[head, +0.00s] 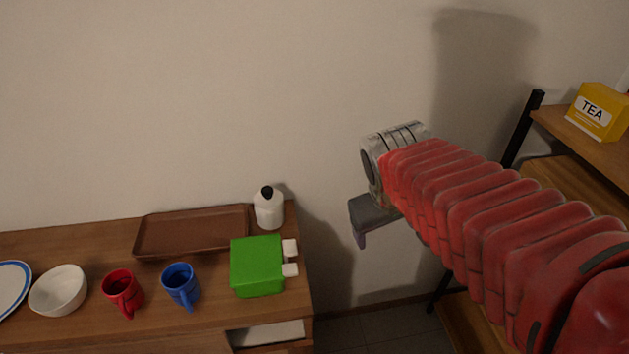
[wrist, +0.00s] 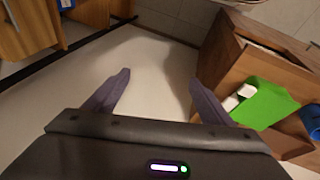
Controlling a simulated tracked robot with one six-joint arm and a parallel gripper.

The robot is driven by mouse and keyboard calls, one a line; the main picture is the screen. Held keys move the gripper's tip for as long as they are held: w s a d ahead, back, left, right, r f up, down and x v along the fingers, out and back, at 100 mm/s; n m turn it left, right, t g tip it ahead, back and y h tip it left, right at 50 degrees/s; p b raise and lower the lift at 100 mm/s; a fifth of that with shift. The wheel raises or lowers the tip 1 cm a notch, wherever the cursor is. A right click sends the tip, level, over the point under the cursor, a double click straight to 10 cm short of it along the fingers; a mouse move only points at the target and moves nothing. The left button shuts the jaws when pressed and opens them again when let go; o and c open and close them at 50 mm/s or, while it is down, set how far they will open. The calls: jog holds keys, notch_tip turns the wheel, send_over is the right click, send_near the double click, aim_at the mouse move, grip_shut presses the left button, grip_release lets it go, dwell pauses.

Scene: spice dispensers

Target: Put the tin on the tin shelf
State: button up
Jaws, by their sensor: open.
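A yellow box-shaped tin (head: 598,110) labelled TEA stands on the upper board of the wooden shelf (head: 568,133) at the right of the head view. I cannot tell for certain whether this is the task's tin. My gripper (head: 360,232) is in front of the wall, between the counter and the shelf, well to the left of the yellow tin. In the wrist view my gripper (wrist: 157,85) has its two fingers spread apart, with nothing between them. My red arm hides part of the lower shelf boards.
The wooden counter (head: 60,240) at left holds a green box (head: 257,265) with white knobs, a white bottle (head: 269,210), a brown tray (head: 190,232), red mug (head: 122,291), blue mug (head: 181,285), white bowl (head: 58,290) and plate (head: 12,285). A clear gap separates counter and shelf.

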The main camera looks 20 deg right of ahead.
jog(key=s+a+r+t+y, duration=0.2)
jog(key=s+a, duration=0.3)
jog(key=a, duration=0.4)
jog(key=shift+s+a+r+m+y, duration=0.3)
jog(key=shift+a+y, duration=0.1)
